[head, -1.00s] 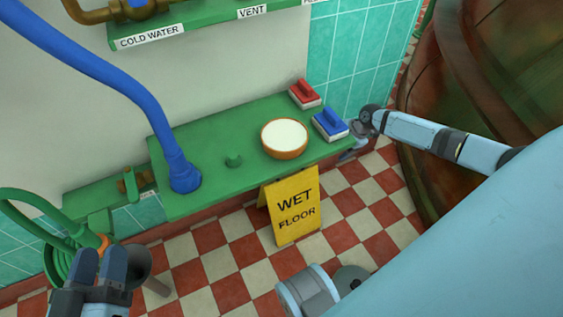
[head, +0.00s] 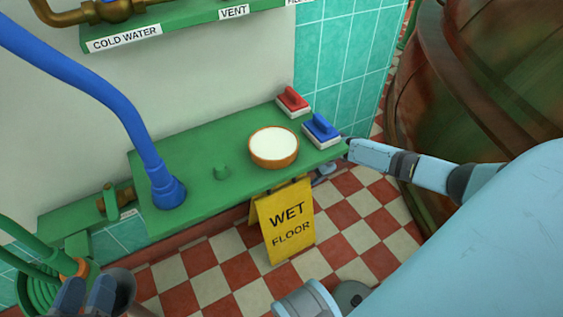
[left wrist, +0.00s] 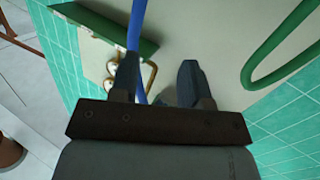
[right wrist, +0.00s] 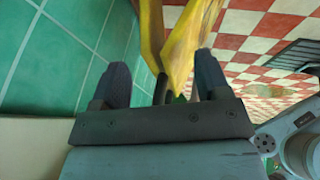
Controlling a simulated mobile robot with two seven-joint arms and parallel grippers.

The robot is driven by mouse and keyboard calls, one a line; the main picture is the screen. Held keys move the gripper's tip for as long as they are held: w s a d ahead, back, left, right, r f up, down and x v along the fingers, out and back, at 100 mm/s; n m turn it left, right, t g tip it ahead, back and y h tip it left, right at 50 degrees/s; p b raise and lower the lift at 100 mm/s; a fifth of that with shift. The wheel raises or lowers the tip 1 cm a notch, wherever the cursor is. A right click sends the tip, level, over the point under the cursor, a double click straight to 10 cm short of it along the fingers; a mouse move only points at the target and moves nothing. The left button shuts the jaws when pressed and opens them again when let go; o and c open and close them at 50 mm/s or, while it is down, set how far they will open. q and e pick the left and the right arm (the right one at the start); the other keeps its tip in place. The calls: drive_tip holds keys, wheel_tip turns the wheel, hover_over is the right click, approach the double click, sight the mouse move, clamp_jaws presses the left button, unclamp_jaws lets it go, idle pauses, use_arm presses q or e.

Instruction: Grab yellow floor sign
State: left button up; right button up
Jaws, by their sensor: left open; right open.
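The yellow wet floor sign (head: 286,222) stands on the checkered floor at the front edge of the green bench. Its top is close under the bench edge. My right gripper (right wrist: 163,80) is open, and the sign (right wrist: 180,40) shows ahead of and between its fingers in the right wrist view. A dark part, perhaps a handle, shows between the fingers; I cannot tell whether they touch anything. In the head view the bench mostly hides my right gripper. My left gripper (head: 87,296) is open and empty at the lower left, far from the sign.
The green bench (head: 225,190) carries a bowl (head: 273,148), a red brush (head: 292,102), a blue brush (head: 321,131) and a blue hose (head: 150,150). A green hose (head: 40,280) is coiled at left. A large copper kettle (head: 480,80) stands right. Floor before the sign is clear.

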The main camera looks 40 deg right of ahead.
drive_tip(key=shift+x, duration=1.1)
drive_tip(key=shift+r, duration=0.1)
clamp_jaws()
drive_tip(key=shift+r, duration=0.15)
